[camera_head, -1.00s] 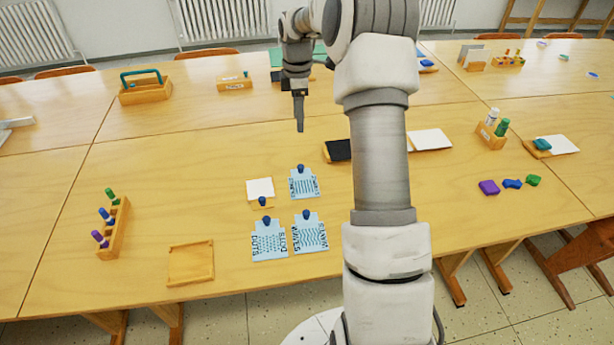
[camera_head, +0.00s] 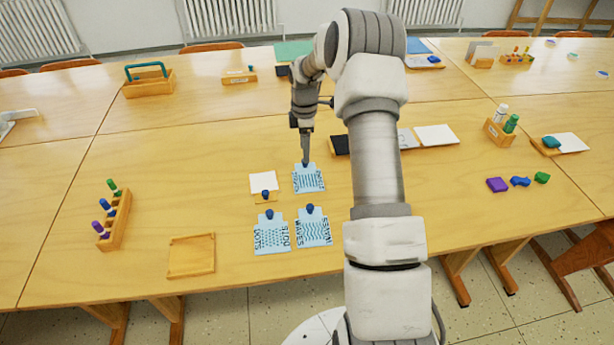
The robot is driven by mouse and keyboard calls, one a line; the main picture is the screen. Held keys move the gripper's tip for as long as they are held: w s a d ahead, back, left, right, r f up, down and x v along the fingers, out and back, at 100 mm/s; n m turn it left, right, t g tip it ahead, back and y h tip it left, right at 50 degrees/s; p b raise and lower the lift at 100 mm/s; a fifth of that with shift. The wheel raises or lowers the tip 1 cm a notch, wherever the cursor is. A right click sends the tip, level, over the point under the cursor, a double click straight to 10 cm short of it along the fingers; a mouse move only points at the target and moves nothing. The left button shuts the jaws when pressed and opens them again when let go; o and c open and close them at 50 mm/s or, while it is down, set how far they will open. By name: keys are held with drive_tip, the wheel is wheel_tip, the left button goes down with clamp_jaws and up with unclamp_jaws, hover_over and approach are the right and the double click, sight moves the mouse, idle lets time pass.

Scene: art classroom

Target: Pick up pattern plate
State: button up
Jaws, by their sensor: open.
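Several light-blue pattern plates with dark blue knobs lie on the table. The back plate (camera_head: 309,180) has wavy marks. The front left plate (camera_head: 271,238) is lettered DOTS, and the front right plate (camera_head: 314,230) is lettered WAVES. My gripper (camera_head: 306,160) points down at the back plate's knob, which its fingers mostly hide. It is open; I cannot tell whether the fingers touch the knob.
A white pad with a blue knob (camera_head: 263,184) lies just left of the back plate. An empty wooden tray (camera_head: 191,257) sits at front left. A wooden rack (camera_head: 116,222) holds several pens. Dark and white panels (camera_head: 437,136) lie to the right, partly behind my arm.

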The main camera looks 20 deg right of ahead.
sight(307, 174)
wheel_tip(307, 174, down, 4)
drive_tip(key=shift+f+b, duration=0.15)
drive_tip(key=shift+b, duration=0.15)
clamp_jaws()
